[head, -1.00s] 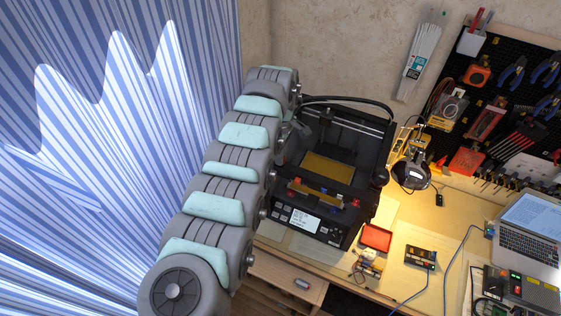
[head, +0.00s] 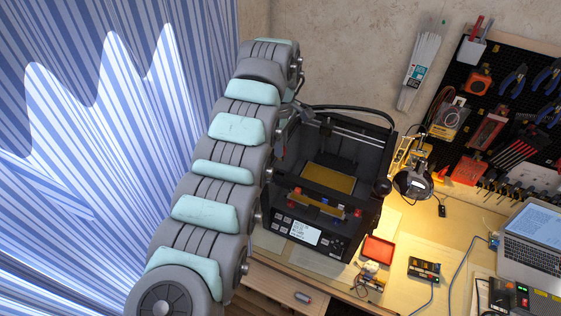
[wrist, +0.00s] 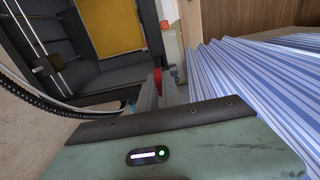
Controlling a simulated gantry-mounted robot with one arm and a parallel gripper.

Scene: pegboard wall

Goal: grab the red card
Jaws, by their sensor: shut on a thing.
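The red card (wrist: 158,80) shows in the wrist view as a small red piece at my fingertips, just above the picture's middle. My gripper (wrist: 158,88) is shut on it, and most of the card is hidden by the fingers. In the head view my gripper (head: 284,130) is a small grey shape beside the arm, left of the 3D printer. The card cannot be made out clearly there.
The black 3D printer (head: 290,232) stands right of my arm, with a cable arching over its top. A striped blue curtain (head: 90,150) hangs at the left. A red tray (head: 378,248), a laptop (head: 535,232) and a pegboard (head: 500,105) are further right.

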